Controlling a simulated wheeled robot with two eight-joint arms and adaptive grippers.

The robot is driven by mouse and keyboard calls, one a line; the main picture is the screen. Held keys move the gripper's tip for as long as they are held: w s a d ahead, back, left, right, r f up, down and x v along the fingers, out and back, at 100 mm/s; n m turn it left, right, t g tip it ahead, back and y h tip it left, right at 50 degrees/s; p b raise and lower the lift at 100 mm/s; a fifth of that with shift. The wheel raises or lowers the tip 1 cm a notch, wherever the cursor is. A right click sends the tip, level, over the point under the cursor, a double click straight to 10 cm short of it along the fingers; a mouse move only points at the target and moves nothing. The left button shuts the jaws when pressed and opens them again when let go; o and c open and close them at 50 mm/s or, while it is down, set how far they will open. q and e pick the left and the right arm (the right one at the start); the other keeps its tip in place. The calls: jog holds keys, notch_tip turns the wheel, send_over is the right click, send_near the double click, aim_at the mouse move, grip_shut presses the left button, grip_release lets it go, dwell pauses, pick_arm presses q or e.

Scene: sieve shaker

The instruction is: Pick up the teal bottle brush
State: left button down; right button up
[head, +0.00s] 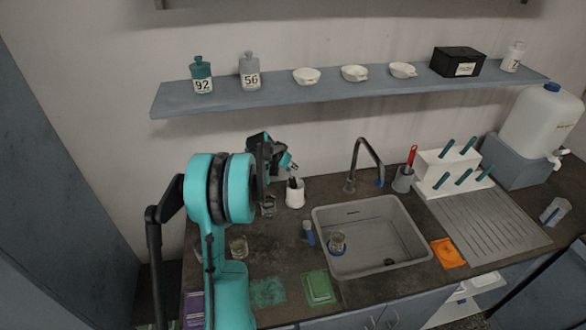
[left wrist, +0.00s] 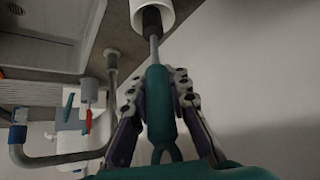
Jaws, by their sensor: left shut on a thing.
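The teal bottle brush (left wrist: 158,95) has a teal handle with a loop at its end, a grey shaft and a dark head. Its head is at the mouth of a white round holder (head: 295,198), which also shows at the top of the left wrist view (left wrist: 158,6). How deep the head sits in the holder is hard to tell. My left gripper (left wrist: 157,84) is shut on the teal handle, one finger on each side. In the head view this gripper (head: 288,168) is just above the holder, partly hidden by my arm. My right gripper is not in view.
A sink (head: 350,262) with a tall faucet (head: 352,170) lies right of the holder, with a beaker (head: 337,243) inside. A red-handled brush (head: 412,155) stands in a grey holder (head: 402,182). Glassware (head: 239,248) stands nearby on the counter. A shelf (head: 340,90) runs above.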

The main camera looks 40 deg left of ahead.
pick_arm(q)
jog(key=r+p, duration=0.1)
jog(key=s+r, duration=0.1)
jog(key=r, duration=0.1)
jog(key=s+r+p, duration=0.1)
jog(key=r, duration=0.1)
jog(key=shift+s+r+p, duration=0.15)
jog(key=shift+s+p, duration=0.1)
jog(key=shift+p, duration=0.05)
jog(key=s+d+r+g+p, duration=0.1)
jog(key=s+d+g+p, duration=0.1)
jog(key=s, duration=1.8)
jog(key=shift+d+r+g+p, duration=0.2)
jog(key=shift+r+g+p, duration=0.05)
jog(key=shift+g+p, duration=0.55)
